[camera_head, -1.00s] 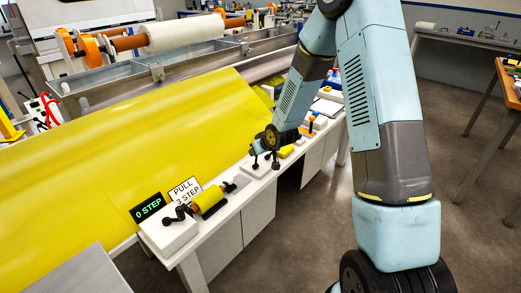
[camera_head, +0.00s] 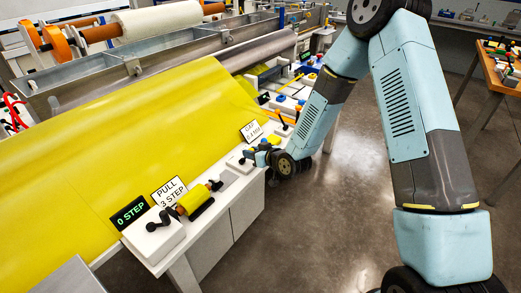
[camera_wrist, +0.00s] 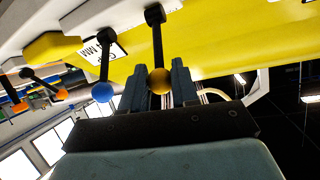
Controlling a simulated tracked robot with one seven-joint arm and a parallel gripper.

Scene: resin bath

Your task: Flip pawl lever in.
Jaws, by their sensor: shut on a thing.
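My gripper (camera_wrist: 160,84) is shut on the yellow-orange ball knob (camera_wrist: 160,80) of a black lever (camera_wrist: 157,35). The knob sits between the two dark fingers in the wrist view. A second black lever (camera_wrist: 105,50) with a blue ball (camera_wrist: 102,92) stands just left of the fingers, apart from the held one. No label shows which lever is the pawl lever. In the head view my gripper (camera_head: 259,156) is low at the bench front edge, beside a white block (camera_head: 240,161) near a "MM" sign (camera_head: 250,132); the held knob is too small to make out there.
A yellow sheet (camera_head: 120,130) slopes along the bench. Nearer stand a "0 STEP" display (camera_head: 129,212), a "PULL 3 STEP" sign (camera_head: 169,191) and a yellow roller (camera_head: 195,199) with a black crank. More levers with orange balls (camera_wrist: 20,107) lie farther left. The floor (camera_head: 320,220) in front is clear.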

